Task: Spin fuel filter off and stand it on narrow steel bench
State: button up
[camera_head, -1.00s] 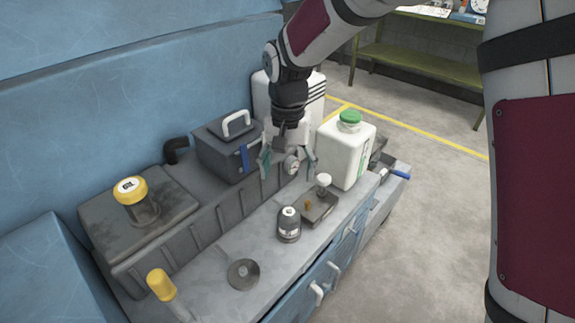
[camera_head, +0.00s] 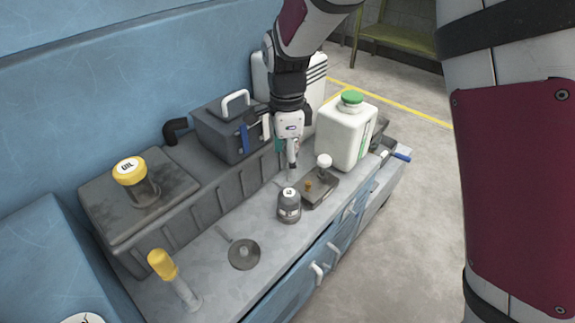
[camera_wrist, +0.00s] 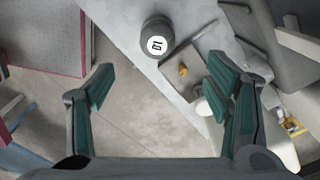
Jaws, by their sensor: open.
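A dark grey canister (camera_head: 289,207) with a round white label on top stands upright on the grey bench top (camera_head: 212,267). It is the likeliest fuel filter, but I cannot read its label for sure. In the wrist view the canister (camera_wrist: 156,38) lies ahead of the fingertips, between their lines and apart from both. My gripper (camera_head: 291,172) is above the bench, just behind the canister, seen edge-on. In the wrist view my gripper (camera_wrist: 160,82) is open with nothing between its green-padded fingers. I cannot tell which surface is the narrow steel bench.
A small tray (camera_head: 318,190) with a white-capped item sits right of the canister. A green-capped white jug (camera_head: 345,135) stands behind it. A yellow-capped oil jar (camera_head: 137,180) stands on the raised box.

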aim_at(287, 202)
jog(key=shift+s+f+m+b, duration=0.15)
jog(key=shift+f+m+b, duration=0.7)
jog(key=shift+m, duration=0.35)
notch_tip(287, 202, down, 13)
jog(key=shift+f+b, duration=0.15)
jog(key=shift+b, duration=1)
jog(key=c, duration=1.4)
jog(key=n, duration=0.3)
jog(key=shift+s+n, duration=0.15)
jog(key=shift+n, duration=0.95)
